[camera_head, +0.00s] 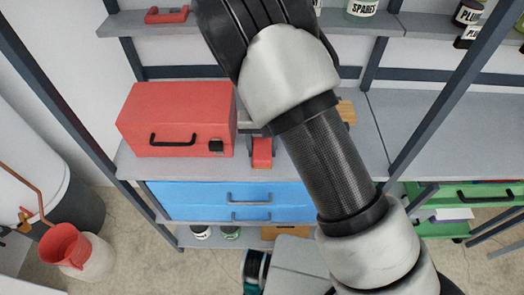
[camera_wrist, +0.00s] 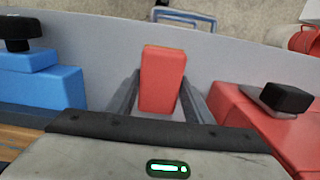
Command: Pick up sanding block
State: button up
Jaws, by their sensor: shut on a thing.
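The red block (camera_wrist: 162,80), which I take to be the sanding block, sits between the two grey fingers of my gripper (camera_wrist: 160,98) in the wrist view. The fingers are shut on its sides. In the head view the same red block (camera_head: 262,153) shows near the front edge of the grey shelf, just right of the red toolbox. My arm hides most of my gripper there. I cannot tell whether the block touches the shelf or is just above it.
The red toolbox (camera_head: 178,120) stands close on the left in the head view; its black latch (camera_wrist: 287,98) is near in the wrist view. A blue object (camera_wrist: 42,80) with a black knob lies on the other side. Blue drawers (camera_head: 200,200) are below the shelf (camera_head: 345,155).

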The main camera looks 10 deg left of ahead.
aim_at(262, 148)
notch_tip(262, 148, up, 10)
dwell(0.6)
